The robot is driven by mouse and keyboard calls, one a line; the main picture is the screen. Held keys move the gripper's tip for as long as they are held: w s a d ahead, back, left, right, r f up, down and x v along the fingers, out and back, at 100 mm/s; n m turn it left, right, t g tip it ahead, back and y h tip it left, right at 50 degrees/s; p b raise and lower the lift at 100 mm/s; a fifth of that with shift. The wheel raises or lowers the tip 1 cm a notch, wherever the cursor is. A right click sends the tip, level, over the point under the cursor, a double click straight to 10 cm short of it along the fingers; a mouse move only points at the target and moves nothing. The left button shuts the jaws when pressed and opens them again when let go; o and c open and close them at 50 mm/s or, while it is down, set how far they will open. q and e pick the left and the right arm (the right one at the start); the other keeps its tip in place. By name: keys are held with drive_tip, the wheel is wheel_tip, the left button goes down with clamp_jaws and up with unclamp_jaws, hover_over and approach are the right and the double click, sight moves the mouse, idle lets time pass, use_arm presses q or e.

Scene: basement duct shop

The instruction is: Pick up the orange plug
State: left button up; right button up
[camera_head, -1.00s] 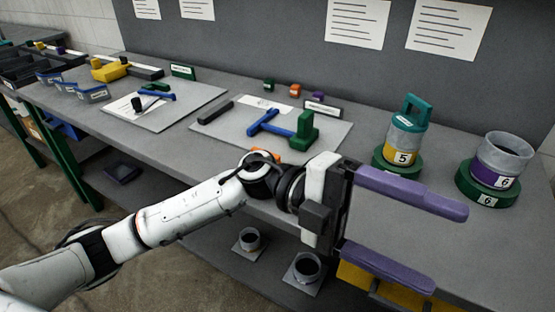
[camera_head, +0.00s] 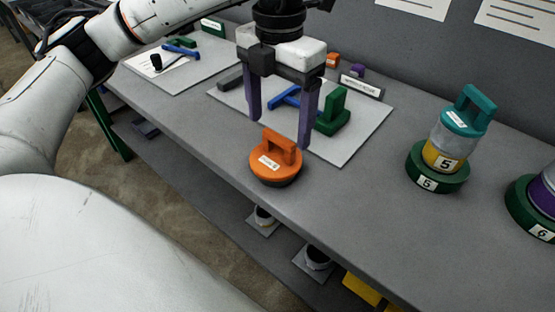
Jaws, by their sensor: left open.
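The orange plug (camera_head: 274,172) is a round disc with an upright block handle and a white label. It sits near the front edge of the grey bench. My left gripper (camera_head: 280,132) points down with its two purple fingers spread apart. Its fingertips show just above and behind the plug in the picture, with nothing between them. I cannot tell the exact height gap. My right gripper is not in view.
A green block (camera_head: 333,115) and a blue T-handled tool (camera_head: 287,96) lie on a light board (camera_head: 354,143) behind the plug. A teal-capped cylinder (camera_head: 452,140) stands in a green ring at right. Bench between is clear.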

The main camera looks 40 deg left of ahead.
sight(276, 139)
use_arm(q)
drive_tip(key=shift+a+f, duration=0.15)
drive_tip(key=shift+f, duration=1.4)
drive_tip(key=shift+a+f, duration=0.1)
drive_tip(key=shift+f, duration=1.4)
drive_tip(key=c, duration=1.7)
drive_tip(key=shift+r, duration=0.1)
